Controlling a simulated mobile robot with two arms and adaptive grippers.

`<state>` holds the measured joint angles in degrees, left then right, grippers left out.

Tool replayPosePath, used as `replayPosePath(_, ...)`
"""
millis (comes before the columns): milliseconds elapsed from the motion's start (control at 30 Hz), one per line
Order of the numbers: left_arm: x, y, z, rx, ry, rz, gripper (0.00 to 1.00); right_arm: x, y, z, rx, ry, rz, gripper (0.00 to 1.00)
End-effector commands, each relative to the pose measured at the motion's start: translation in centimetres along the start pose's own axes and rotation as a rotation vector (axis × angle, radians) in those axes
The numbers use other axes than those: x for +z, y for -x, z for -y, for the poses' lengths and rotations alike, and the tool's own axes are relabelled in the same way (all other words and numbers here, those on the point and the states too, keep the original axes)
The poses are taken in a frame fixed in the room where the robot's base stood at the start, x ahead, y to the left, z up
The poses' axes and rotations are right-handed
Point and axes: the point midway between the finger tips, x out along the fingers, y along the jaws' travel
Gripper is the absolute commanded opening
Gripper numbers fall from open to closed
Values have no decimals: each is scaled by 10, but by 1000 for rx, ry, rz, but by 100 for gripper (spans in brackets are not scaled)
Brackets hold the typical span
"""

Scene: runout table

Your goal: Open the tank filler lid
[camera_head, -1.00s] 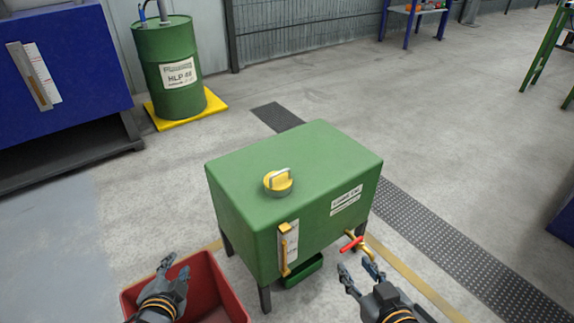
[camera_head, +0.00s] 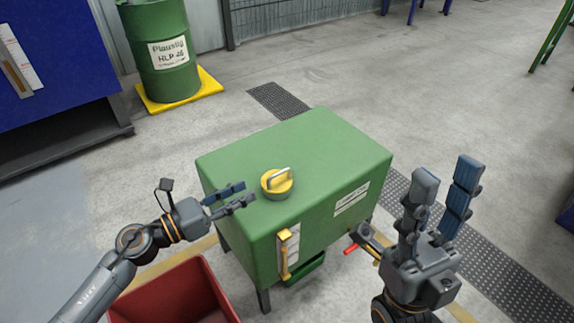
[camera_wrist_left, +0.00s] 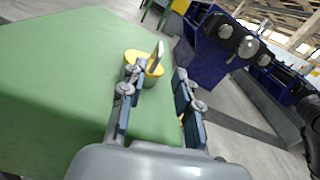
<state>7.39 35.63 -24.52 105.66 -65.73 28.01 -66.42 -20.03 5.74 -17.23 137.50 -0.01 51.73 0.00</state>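The green tank (camera_head: 325,150) stands on legs in the middle of the head view. Its filler lid (camera_head: 277,183) is a round yellow cap with a pale raised handle, seated on the tank top. My left gripper (camera_head: 243,194) is open and empty, just left of the lid and apart from it. In the left wrist view the lid (camera_wrist_left: 146,62) lies beyond the open fingers (camera_wrist_left: 158,85), nearer the left finger. My right gripper (camera_head: 446,178) is open and empty, fingers pointing up, to the right of the tank.
A red bin (camera_head: 178,291) stands on the floor below my left arm. A yellow sight gauge (camera_head: 285,254) and a red-handled valve (camera_head: 351,249) are on the tank's front. A green drum (camera_head: 163,50) and blue cabinet (camera_head: 60,60) stand behind left.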

Motion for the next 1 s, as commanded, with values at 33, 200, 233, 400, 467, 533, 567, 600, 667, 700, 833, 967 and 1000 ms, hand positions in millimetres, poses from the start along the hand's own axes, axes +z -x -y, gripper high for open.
replayPosePath(33,1,-7,0,-1,0,3,32,0,0,0,0,0,0,40)
replayPosePath(200,2,-40,0,-1,0,6,32,0,1,0,0,0,1,40)
replayPosePath(233,3,-47,0,-1,1,7,32,0,1,0,0,0,2,40)
replayPosePath(400,2,-84,0,0,2,7,32,1,3,0,0,0,2,40)
replayPosePath(467,2,-95,0,0,3,6,32,1,4,0,0,0,2,40)
replayPosePath(533,2,-106,0,0,3,6,32,1,4,0,0,0,3,40)
replayPosePath(567,2,-111,0,1,4,6,32,2,5,0,0,0,3,40)
replayPosePath(600,1,-116,0,2,5,6,32,2,6,0,0,0,3,40)
replayPosePath(667,2,-122,0,2,4,6,32,2,6,0,0,0,3,40)
replayPosePath(700,2,-125,0,2,5,5,32,2,6,0,0,0,3,40)
replayPosePath(833,2,-130,0,2,4,4,32,2,7,0,0,0,3,40)
replayPosePath(967,2,-131,0,2,4,4,32,2,7,0,0,0,3,40)
replayPosePath(1000,2,-131,0,2,4,4,32,2,7,0,0,0,3,40)
